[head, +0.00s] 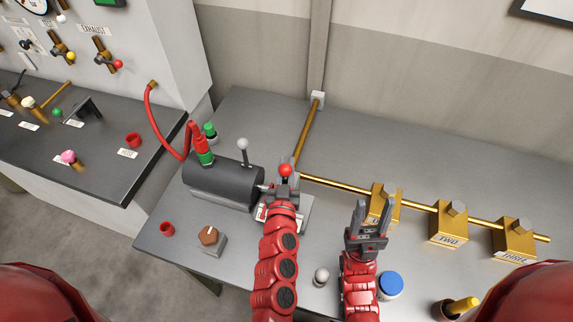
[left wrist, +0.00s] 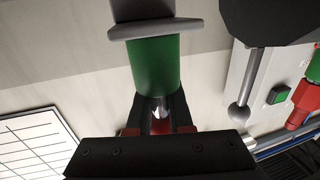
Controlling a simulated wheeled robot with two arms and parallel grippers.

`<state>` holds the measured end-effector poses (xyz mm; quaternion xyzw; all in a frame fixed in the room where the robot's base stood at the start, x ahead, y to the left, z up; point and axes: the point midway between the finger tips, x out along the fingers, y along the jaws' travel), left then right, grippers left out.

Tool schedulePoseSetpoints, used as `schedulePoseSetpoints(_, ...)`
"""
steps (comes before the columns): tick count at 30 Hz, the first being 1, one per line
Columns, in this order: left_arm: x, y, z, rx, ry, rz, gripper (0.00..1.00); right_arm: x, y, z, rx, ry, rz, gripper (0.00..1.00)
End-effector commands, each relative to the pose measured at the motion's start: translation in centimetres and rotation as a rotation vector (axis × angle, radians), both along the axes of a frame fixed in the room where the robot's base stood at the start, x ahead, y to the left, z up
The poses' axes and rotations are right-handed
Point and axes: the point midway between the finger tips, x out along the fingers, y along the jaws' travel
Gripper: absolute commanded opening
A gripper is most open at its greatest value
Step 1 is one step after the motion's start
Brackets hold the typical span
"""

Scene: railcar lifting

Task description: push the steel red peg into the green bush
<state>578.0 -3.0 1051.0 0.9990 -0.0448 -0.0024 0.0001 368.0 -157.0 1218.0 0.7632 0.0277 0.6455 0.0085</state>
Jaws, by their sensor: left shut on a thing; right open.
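In the left wrist view the green bush (left wrist: 153,66) is a short cylinder joined to a grey flange. The steel peg (left wrist: 158,108) shows as a bright shaft at the bush's near end, with some red beside it. How deep it sits in the bush is hidden. My left gripper (left wrist: 160,118) is shut on the peg, its fingers right at the bush. In the head view a red ball (head: 286,170) shows at my left gripper (head: 284,188), by the dark cylinder's right end; the bush is hidden there. My right gripper (head: 374,208) is open and empty, before the brass blocks.
The dark cylinder (head: 222,182) with a grey-ball lever (head: 243,145) and a red hose (head: 155,118) stands left of my left gripper. Brass blocks (head: 449,226) line a rod at right. A blue-topped knob (head: 391,284) and grey ball (head: 321,275) stand in front.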

Motion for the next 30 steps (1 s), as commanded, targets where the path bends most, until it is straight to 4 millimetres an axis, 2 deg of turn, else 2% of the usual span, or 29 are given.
schedulePoseSetpoints(11, 0.01, 0.02, -1.04, 0.001, 0.0, 0.0, 0.0, 0.0, 0.0, -0.77, 0.0, 0.0, 0.0, 0.5)
schedulePoseSetpoints(12, 0.01, 0.02, -0.99, 0.0, 0.0, 0.0, 0.22, 0.0, -0.01, -0.72, 0.0, 0.0, 0.0, 0.5)
schedulePoseSetpoints(17, 0.0, 0.01, -0.97, 0.0, 0.0, 0.0, 0.51, 0.0, 0.0, -0.68, 0.0, 0.0, 0.0, 0.5)
schedulePoseSetpoints(18, 0.0, 0.01, -0.97, 0.0, 0.0, 0.0, 0.54, 0.0, 0.0, -0.67, 0.0, 0.0, 0.0, 0.5)
schedulePoseSetpoints(30, -0.07, 0.26, -0.99, 0.001, 0.0, 0.0, 0.54, 0.0, 0.0, -0.71, 0.0, 0.0, 0.0, 0.5)
